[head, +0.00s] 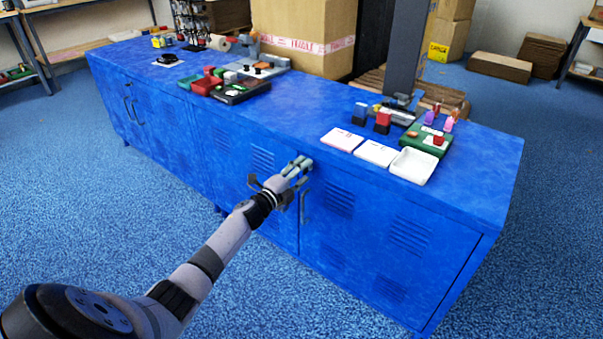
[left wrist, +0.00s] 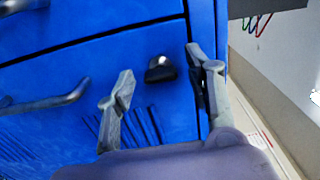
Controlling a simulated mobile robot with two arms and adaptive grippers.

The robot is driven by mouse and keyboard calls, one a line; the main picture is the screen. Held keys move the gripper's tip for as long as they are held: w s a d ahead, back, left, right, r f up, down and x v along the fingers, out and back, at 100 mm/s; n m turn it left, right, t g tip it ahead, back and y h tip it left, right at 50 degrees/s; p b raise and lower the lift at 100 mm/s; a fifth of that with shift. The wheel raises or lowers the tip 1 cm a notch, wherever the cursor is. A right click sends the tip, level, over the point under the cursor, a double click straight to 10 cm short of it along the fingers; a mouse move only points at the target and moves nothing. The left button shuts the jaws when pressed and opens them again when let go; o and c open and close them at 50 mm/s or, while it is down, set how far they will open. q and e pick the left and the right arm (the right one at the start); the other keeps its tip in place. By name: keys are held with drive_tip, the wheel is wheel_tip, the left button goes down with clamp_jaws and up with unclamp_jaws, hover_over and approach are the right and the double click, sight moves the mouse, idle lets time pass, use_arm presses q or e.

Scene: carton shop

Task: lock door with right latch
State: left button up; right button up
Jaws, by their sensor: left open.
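The blue cabinet (head: 350,240) has closed-looking door panels with louvre slots. A grey bar handle (head: 304,205) is on the door just right of my left gripper (head: 296,167). In the left wrist view a small dark latch knob (left wrist: 160,70) sits on the blue door face. My left gripper (left wrist: 158,82) is open, with one finger to each side of the knob in that picture; I cannot tell whether either finger touches it. A bar handle (left wrist: 50,104) shows left of the fingers. In the head view the knob is hidden by my gripper. My right gripper is out of view.
A large carton (head: 303,35) stands behind. Blue carpet (head: 110,210) in front is clear.

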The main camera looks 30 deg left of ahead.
use_arm(q)
drive_tip(key=s, duration=1.2)
drive_tip(key=shift+a, duration=0.45)
